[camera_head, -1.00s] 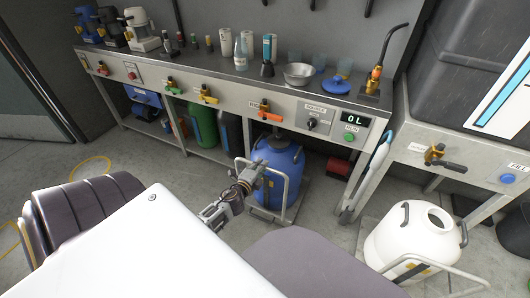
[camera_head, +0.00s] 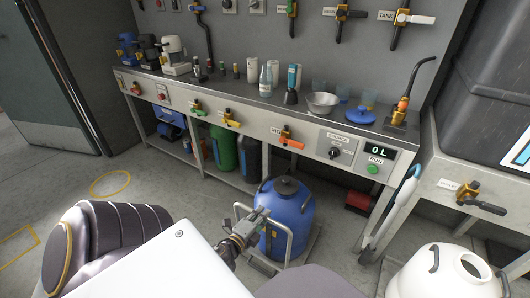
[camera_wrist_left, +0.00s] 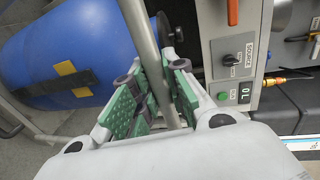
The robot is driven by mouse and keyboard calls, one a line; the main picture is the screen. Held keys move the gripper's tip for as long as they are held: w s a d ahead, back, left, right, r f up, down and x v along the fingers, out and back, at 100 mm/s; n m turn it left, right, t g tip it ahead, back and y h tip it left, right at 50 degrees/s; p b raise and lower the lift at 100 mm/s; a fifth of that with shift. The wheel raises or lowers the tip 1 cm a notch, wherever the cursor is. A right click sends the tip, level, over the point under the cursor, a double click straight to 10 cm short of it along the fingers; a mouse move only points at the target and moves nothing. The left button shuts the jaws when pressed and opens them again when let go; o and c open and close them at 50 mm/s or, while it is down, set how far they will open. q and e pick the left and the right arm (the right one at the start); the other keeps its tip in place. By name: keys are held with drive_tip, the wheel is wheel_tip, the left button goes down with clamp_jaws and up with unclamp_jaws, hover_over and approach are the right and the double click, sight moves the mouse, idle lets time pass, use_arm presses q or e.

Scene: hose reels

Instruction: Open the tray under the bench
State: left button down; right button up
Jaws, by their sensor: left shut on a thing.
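A low grey tray (camera_head: 318,243) with an upright bent metal bar handle (camera_head: 290,243) stands at the bench's front. A blue drum (camera_head: 296,209) with a dark cap stands on the tray, largely clear of the bench's front edge. My left gripper (camera_head: 245,231) is shut on the handle's left side. In the left wrist view, the green-padded fingers (camera_wrist_left: 155,98) close around the grey bar (camera_wrist_left: 143,35), with the blue drum (camera_wrist_left: 95,40) beyond it. The drum partly hides the tray. My right gripper is not in view.
The bench (camera_head: 225,107) carries coloured valves, a bowl (camera_head: 322,103), bottles and a 0 L display (camera_head: 381,151). A green container (camera_head: 223,150) and a red box (camera_head: 358,200) are under it. A white drum (camera_head: 445,272) stands at right. Floor at left is clear.

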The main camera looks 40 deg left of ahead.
use_arm(q)
drive_tip(key=shift+s+d, duration=0.1)
drive_tip(key=shift+s, duration=0.15)
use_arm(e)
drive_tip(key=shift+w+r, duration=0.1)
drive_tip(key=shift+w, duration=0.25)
use_arm(q)
drive_tip(key=c, duration=1.4)
unclamp_jaws()
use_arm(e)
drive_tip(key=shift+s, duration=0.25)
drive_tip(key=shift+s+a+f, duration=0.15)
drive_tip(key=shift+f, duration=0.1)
use_arm(q)
drive_tip(key=shift+r, duration=0.1)
